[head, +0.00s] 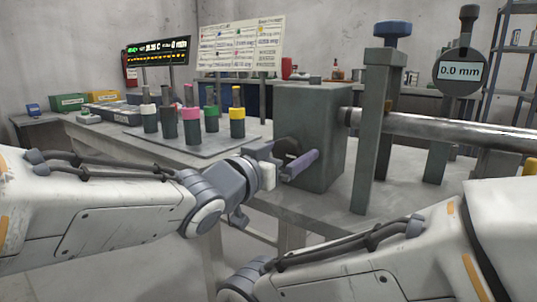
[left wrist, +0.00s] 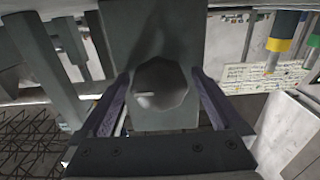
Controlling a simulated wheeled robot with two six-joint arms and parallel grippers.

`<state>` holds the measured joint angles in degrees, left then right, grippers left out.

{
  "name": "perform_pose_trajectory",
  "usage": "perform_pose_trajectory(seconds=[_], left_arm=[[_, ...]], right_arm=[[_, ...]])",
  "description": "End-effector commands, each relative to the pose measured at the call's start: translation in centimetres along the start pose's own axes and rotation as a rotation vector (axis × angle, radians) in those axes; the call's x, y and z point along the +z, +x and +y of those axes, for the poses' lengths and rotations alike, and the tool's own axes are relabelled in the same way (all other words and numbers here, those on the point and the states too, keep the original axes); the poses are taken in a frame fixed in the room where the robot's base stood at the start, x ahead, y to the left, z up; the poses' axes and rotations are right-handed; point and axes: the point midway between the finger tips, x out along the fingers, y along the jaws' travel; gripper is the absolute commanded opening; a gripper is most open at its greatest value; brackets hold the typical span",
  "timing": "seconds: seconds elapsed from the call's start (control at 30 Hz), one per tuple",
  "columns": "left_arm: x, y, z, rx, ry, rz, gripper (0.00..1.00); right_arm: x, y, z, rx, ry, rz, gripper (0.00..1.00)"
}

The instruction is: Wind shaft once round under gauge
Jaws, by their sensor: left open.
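The gauge (head: 460,72) hangs over the shaft at the right and reads 0.0 mm. The shaft (head: 440,129) is a shiny horizontal rod running right from a grey housing block (head: 318,125). A dark faceted knob (head: 287,147) is on the near left face of the block. My left gripper (head: 284,160) is at this knob, fingers open. In the left wrist view the knob (left wrist: 160,88) lies between the two spread fingers, with gaps at the sides; contact cannot be told. My right arm crosses the lower right; its gripper is out of view.
A grey post with a blue-topped screw (head: 392,30) stands right of the block. A tray (head: 200,140) of several colour-banded cylinders (head: 191,115) sits on the bench behind my left arm. A display (head: 156,50) and a chart board (head: 240,47) stand behind.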

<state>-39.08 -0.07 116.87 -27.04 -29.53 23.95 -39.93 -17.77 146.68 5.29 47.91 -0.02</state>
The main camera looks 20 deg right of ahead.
Motion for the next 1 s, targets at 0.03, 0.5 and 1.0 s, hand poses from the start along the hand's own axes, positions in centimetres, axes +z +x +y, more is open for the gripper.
perform_pose_trajectory(seconds=[0.03,0.5,1.0], left_arm=[[0.0,0.0,0.0,0.0,0.0,0.0,1.0],[0.0,-0.1,0.0,-0.001,0.01,0.001,0.19],[0.1,-0.1,-0.1,-0.003,0.299,0.002,0.19]], right_arm=[[0.0,0.0,0.0,0.0,0.0,0.0,0.66],[0.0,0.1,0.0,0.0,0.0,0.0,0.66],[0.1,1.6,0.1,0.0,0.0,0.0,0.66]])
